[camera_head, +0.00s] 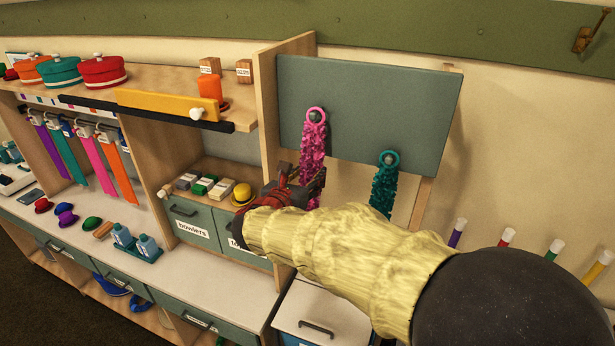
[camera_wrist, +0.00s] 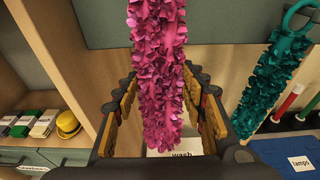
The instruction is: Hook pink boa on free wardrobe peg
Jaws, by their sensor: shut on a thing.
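The pink boa (camera_head: 313,150) hangs down from a pink ring at the left of the grey-green board (camera_head: 365,105). The ring is around or right in front of a grey peg knob (camera_head: 316,116); I cannot tell how deep it sits. My gripper (camera_head: 303,184) is at the boa's lower part, below the ring. In the wrist view my gripper (camera_wrist: 160,88) has its fingers on both sides of the boa (camera_wrist: 160,60) and is shut on it.
A wooden upright (camera_head: 270,110) stands close left of the board. A shelf with a yellow bowler (camera_head: 242,194), small boxes and labelled drawers lies left of my gripper. Coloured rods with white tips (camera_head: 505,240) stand at the right. A brass hook (camera_head: 583,40) is on the green rail.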

